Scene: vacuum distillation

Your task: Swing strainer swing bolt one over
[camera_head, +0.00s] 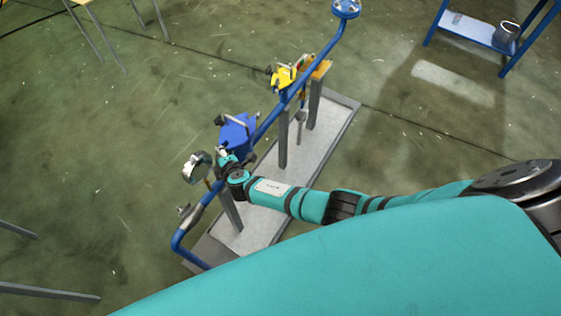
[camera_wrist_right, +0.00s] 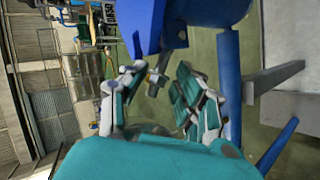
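The blue strainer (camera_head: 236,133) sits on a blue pipe left of the middle in the head view. In the right wrist view its blue body (camera_wrist_right: 146,22) fills the top. A small metal swing bolt (camera_wrist_right: 155,78) with a brass-coloured part hangs below the body there. My right gripper (camera_wrist_right: 160,88) has its fingers spread, one on each side of the bolt, with gaps visible. In the head view my right gripper (camera_head: 226,160) is small at the strainer's lower side and partly hides it. My left gripper is not in view.
The blue pipe (camera_head: 268,123) runs diagonally over a grey tray (camera_head: 336,128) on posts. A round gauge (camera_head: 197,167) stands just left of my right gripper. A yellow fitting (camera_head: 284,77) is farther up the pipe. A blue bench (camera_head: 475,32) with a bucket (camera_head: 506,33) stands top right.

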